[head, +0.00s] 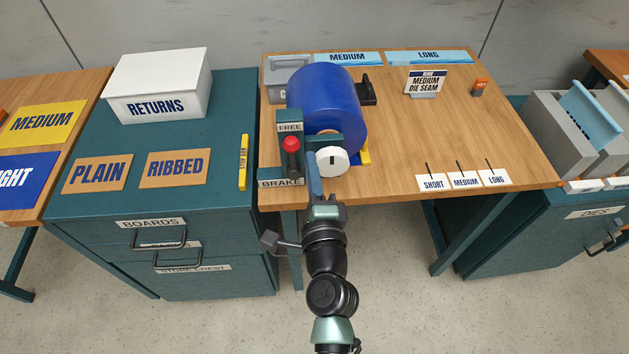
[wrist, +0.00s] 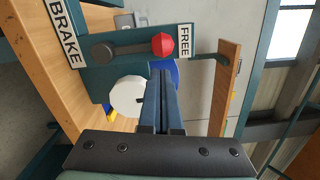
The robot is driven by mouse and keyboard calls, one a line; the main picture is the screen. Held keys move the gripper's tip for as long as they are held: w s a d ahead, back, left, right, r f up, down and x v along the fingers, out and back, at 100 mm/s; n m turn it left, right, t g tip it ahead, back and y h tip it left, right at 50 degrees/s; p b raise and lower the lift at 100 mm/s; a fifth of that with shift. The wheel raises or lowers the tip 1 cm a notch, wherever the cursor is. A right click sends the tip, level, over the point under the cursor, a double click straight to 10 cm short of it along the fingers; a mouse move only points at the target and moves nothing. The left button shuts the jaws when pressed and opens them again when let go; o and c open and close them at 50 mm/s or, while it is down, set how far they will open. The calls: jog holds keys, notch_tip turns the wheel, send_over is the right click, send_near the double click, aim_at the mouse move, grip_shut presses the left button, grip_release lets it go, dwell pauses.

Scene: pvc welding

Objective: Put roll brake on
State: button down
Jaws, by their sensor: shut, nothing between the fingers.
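The brake lever has a red knob (head: 291,143), which also shows in the wrist view (wrist: 163,44). The lever sits on a dark teal plate at the front of the blue roll (head: 325,98). The knob lies close to the FREE label (head: 289,127), away from the BRAKE label (head: 280,183). In the wrist view the grey pivot (wrist: 103,51) is nearer the BRAKE label (wrist: 65,31). My gripper (head: 311,160) is shut and empty in front of the plate. Its fingertips (wrist: 161,74) appear just below the knob in the wrist view; contact is not clear.
A white round hub (head: 332,160) is beside my fingers, at the roll's end. A grey box (head: 287,75) and a black stand (head: 368,90) flank the roll. The wooden table (head: 450,140) is mostly clear to the right. A teal cabinet (head: 200,222) stands left.

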jog(key=shift+w, duration=1.1)
